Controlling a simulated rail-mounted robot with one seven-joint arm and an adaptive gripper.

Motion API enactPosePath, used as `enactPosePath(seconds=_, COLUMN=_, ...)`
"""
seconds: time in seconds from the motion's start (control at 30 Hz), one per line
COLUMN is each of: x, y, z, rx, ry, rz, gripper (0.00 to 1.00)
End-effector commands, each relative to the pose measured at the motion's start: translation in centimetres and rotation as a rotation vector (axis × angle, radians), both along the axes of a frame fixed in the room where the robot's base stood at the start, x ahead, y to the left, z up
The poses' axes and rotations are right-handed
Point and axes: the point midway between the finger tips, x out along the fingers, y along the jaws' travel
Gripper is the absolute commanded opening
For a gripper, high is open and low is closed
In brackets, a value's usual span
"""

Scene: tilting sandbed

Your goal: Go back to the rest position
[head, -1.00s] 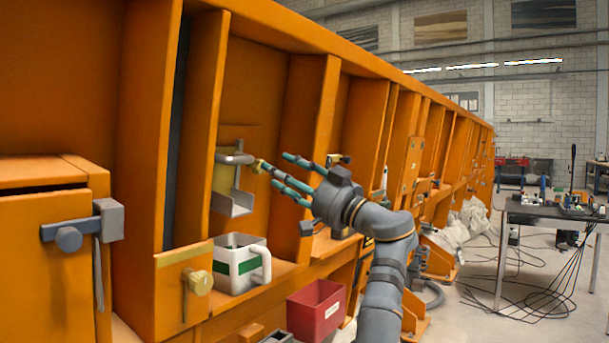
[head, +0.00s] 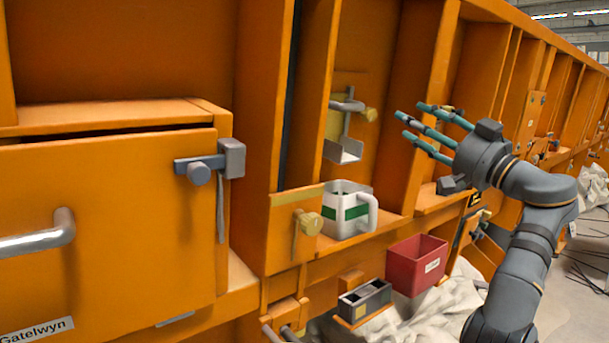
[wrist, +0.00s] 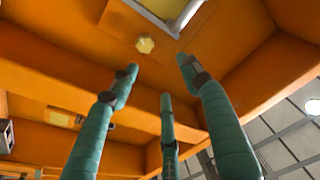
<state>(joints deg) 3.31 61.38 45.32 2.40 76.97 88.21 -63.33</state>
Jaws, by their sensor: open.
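My gripper (head: 428,130) is at the right of the head view, in front of the orange bays. Its teal fingers are spread and hold nothing. They point left toward a bay with a grey bracket and spout (head: 345,149) and a brass knob (head: 369,114), and are apart from them. In the wrist view the open fingers (wrist: 158,85) reach up toward orange panels, with a yellow knob (wrist: 145,45) beyond them.
A white mug with a green band (head: 348,210) stands on the ledge below the spout. A red bin (head: 416,264) and a small grey two-slot box (head: 364,301) sit lower. An orange cabinet (head: 110,230) with a latch (head: 210,164) is at left. Orange uprights separate the bays.

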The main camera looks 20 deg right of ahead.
Motion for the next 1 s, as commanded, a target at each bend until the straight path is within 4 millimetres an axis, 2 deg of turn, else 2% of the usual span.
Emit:
enactPosePath(seconds=0.17, x=1.3, y=0.6, z=0.0, rx=0.001, ry=0.001, rz=0.004, gripper=0.47)
enactPosePath(seconds=0.5, x=6.6, y=2.6, z=0.0, rx=0.001, ry=0.001, rz=0.003, gripper=0.47)
enactPosePath(seconds=0.7, x=9.1, y=3.6, z=0.0, rx=0.001, ry=0.001, rz=0.003, gripper=0.47)
enactPosePath(seconds=1.0, x=11.4, y=4.4, z=0.2, rx=0.001, ry=-0.001, rz=-0.001, gripper=0.47)
